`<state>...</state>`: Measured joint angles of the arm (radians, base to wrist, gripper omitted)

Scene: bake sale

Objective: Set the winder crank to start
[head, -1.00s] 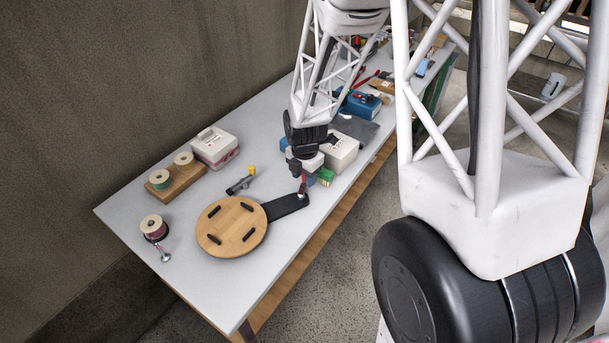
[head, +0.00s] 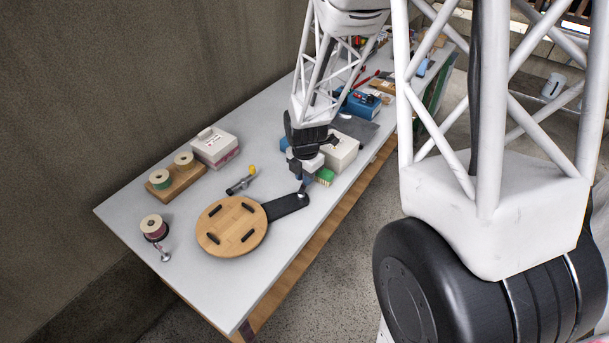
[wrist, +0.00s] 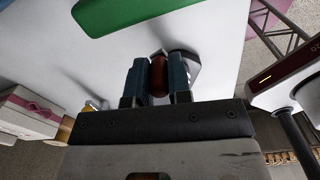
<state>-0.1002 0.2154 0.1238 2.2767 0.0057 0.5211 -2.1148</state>
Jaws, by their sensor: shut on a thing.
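The winder is a round wooden disc (head: 231,240) with several dark pegs, lying near the table's front edge. A dark flat arm (head: 285,206) runs right from it to a small metal part under my gripper (head: 303,180). In the wrist view my gripper (wrist: 157,82) is shut on an upright reddish-brown handle (wrist: 158,76), apparently the crank's. A grey metal piece (wrist: 190,66) shows beside the right finger. In the head view my fingers hide the handle, so the crank's angle cannot be told.
The table's front edge is near.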

